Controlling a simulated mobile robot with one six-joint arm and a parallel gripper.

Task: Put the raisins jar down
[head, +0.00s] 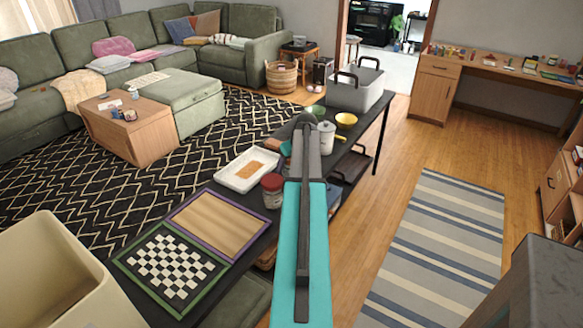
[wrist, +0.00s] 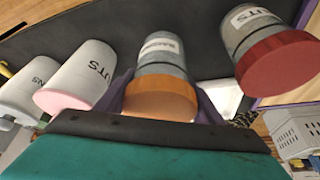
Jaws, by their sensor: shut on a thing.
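In the wrist view the jar with an orange lid (wrist: 160,97) sits in the middle, between the purple fingers of my gripper (wrist: 165,88). Its label is small and partly blurred but fits the raisins jar. My gripper is shut on it. In the head view my own arm hides the gripper and most of what it holds. The black table (head: 262,235) runs under the arm. Whether the held jar touches its top cannot be told.
A red-lidded jar (wrist: 275,58) is close on the right, also in the head view (head: 272,188). A pink-lidded jar (wrist: 75,78) is close on the left. A white tray (head: 233,170), chessboard (head: 172,265), yellow bowl (head: 346,120) and grey bin (head: 355,95) crowd the table.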

